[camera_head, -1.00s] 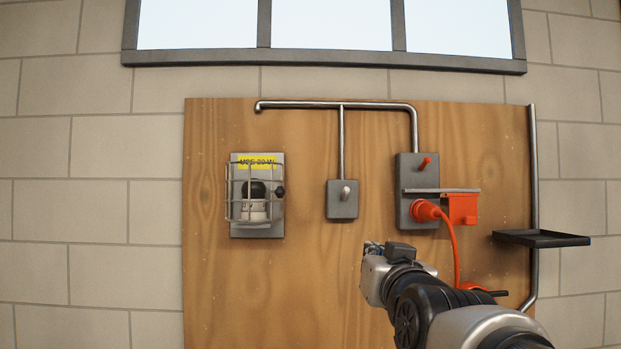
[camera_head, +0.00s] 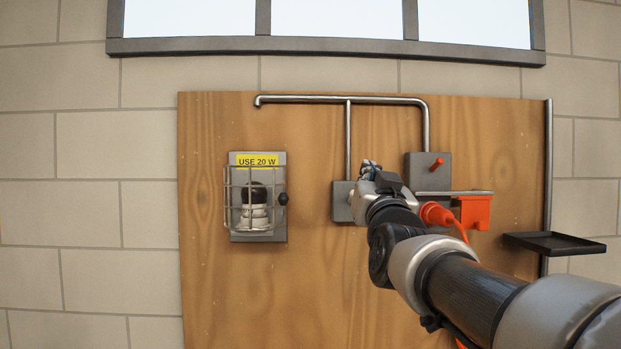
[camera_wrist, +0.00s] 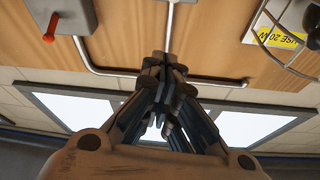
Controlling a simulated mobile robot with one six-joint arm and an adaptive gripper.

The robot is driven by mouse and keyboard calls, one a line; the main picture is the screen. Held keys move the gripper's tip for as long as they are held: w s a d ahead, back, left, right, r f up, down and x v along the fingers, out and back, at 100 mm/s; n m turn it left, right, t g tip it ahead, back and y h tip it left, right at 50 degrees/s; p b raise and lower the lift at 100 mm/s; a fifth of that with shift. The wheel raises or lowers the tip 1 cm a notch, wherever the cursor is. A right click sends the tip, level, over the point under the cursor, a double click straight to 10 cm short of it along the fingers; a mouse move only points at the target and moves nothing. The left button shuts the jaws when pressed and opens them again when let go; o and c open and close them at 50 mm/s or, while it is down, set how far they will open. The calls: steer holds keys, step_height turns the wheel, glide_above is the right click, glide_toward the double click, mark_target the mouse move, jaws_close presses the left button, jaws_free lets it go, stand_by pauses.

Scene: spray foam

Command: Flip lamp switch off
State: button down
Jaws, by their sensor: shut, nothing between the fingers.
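The small grey switch box (camera_head: 342,202) sits on the wooden board at the lower end of a vertical pipe. My gripper (camera_head: 369,168) is in front of its right side in the head view and hides its toggle. Whether they touch cannot be told. In the wrist view my gripper (camera_wrist: 166,65) is shut and empty, its fingers in front of the pipe. The caged lamp (camera_head: 256,205) is left of the switch box, under a yellow "USE 20 W" label (camera_head: 257,161). Its bulb looks dark.
A larger grey box (camera_head: 428,165) with a red lever (camera_head: 437,164) is right of my gripper. Below it are a red plug (camera_head: 434,213) with a cable and a red cover (camera_head: 475,212). A dark shelf (camera_head: 553,243) juts out at right. The board's lower left is clear.

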steer(key=p+x, duration=0.3)
steer(key=x, duration=0.6)
steer(key=f, duration=0.4)
steer(key=shift+s+a+f+b, duration=0.15)
steer(key=shift+s+a+b, duration=0.15)
steer(key=shift+a, duration=0.05)
steer(key=shift+s+f+b, duration=0.1)
steer(key=shift+f+b, duration=0.05)
steer(key=shift+b, duration=0.25)
steer(key=shift+f+t+b, duration=0.15)
steer(key=shift+t+b, duration=0.15)
steer(key=shift+b, duration=0.45)
